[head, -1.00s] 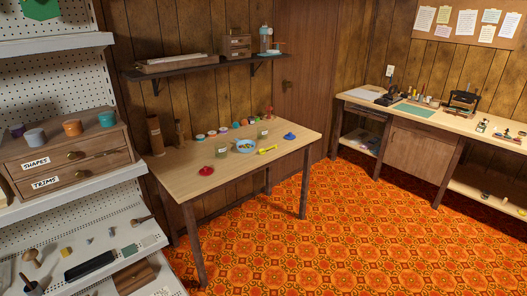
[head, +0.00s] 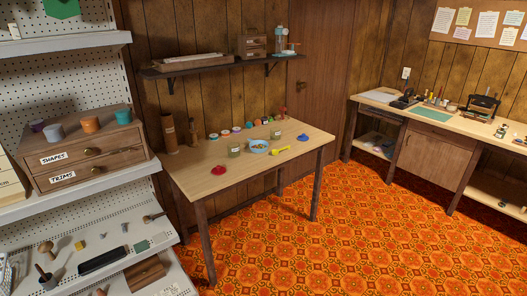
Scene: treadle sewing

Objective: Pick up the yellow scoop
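The yellow scoop (head: 282,151) lies on the light wooden table (head: 228,176), just right of a light blue bowl (head: 259,147) with small bits in it. It looks apart from the bowl. A blue lid-like piece (head: 303,137) lies to its right and a red one (head: 218,170) lies at the table's front left. Neither of my grippers shows in the head view.
A white shelf unit with a drawer box (head: 90,161) is close on the left. The patterned floor (head: 350,230) in front and to the right is open. A workbench (head: 430,125) stands at the right.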

